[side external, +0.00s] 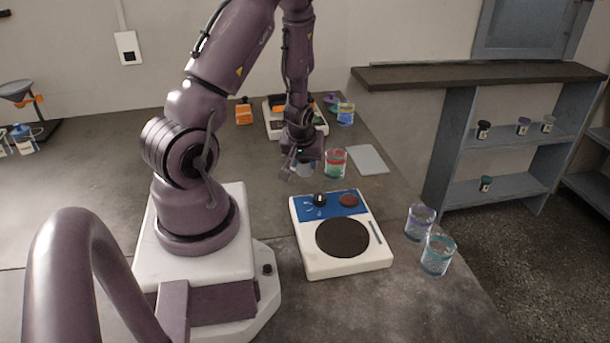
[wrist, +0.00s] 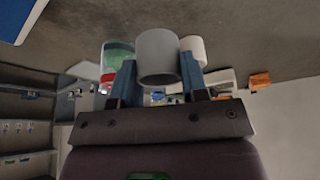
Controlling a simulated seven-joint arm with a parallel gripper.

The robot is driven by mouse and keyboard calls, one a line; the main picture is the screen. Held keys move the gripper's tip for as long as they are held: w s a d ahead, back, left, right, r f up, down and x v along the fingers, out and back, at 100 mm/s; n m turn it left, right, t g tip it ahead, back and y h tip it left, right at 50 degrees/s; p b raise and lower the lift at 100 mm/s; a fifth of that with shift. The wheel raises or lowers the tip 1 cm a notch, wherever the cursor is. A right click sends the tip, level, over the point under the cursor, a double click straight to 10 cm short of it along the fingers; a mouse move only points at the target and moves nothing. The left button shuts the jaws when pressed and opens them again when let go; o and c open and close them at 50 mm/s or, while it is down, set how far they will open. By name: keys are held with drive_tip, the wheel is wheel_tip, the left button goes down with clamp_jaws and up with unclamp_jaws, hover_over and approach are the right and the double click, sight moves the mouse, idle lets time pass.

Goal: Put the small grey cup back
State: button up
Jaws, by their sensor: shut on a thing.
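The small grey cup (wrist: 157,54) is between the two fingers of my gripper (wrist: 158,80) in the wrist view, and the fingers are shut on it. In the side external view my gripper (side external: 302,158) is low over the bench, behind the white-and-blue device. The cup (side external: 306,170) shows there only in part, below the fingers. It is just left of a beaker with red and green contents (side external: 336,163). I cannot tell whether the cup touches the bench.
The white device with a dark round plate (side external: 342,237) stands in front. Two beakers (side external: 420,222) are to its right. A grey flat pad (side external: 368,160) lies right of the red-green beaker, which also shows in the wrist view (wrist: 117,56). An orange object (side external: 244,113) stands behind.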

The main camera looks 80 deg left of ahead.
sight(305, 174)
drive_tip(key=shift+f, duration=2.05)
drive_tip(key=shift+f, duration=0.15)
drive_tip(key=o, duration=0.9)
